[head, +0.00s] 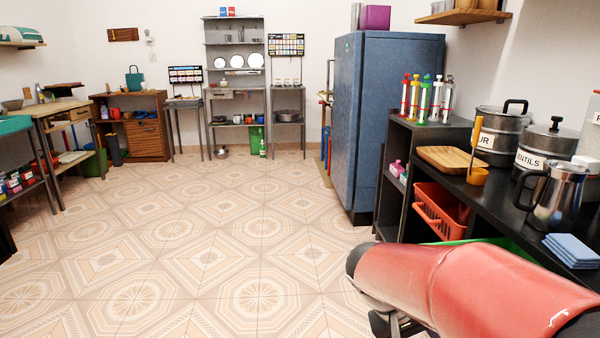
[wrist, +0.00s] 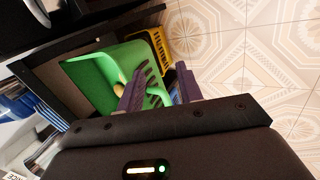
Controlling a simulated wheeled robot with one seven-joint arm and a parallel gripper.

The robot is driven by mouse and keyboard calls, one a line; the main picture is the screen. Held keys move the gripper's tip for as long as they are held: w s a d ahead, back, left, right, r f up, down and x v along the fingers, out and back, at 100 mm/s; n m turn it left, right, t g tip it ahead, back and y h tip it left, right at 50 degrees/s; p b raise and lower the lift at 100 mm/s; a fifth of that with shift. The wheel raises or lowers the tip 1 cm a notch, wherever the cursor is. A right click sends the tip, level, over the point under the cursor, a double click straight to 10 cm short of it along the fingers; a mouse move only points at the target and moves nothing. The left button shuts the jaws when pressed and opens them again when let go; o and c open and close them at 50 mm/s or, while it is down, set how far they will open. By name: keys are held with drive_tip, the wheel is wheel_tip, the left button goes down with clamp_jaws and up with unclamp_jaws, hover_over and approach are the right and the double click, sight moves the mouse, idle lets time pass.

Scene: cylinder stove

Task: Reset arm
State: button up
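My arm, with a red padded link (head: 460,285), reaches in from the lower right in the head view, beside the dark counter. In the wrist view my gripper (wrist: 155,80) shows two purple-grey fingers spread apart. No object is visibly held between them. Beyond the fingers is a green slotted basket (wrist: 90,75), partly hidden by the left finger. I cannot tell whether the fingers touch it. My gripper is not clearly visible in the head view.
The dark counter (head: 510,197) holds pots, a wooden tray (head: 452,159), a metal jug (head: 557,195) and blue cloths (head: 572,249). An orange basket (head: 440,211) sits on the shelf below. A blue fridge (head: 385,115) stands beyond. The tiled floor (head: 200,240) is clear at left.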

drive_tip(key=s+a+r+t+y, duration=0.3)
drive_tip(key=s, duration=0.2)
drive_tip(key=s+a+r+t+y+p, duration=0.1)
drive_tip(key=s+a+r+t+y, duration=0.1)
drive_tip(key=s, duration=0.4)
drive_tip(key=shift+s+a+r+t+y, duration=0.25)
drive_tip(key=shift+a+r+t+y, duration=0.15)
drive_tip(key=shift+a+r+y, duration=0.4)
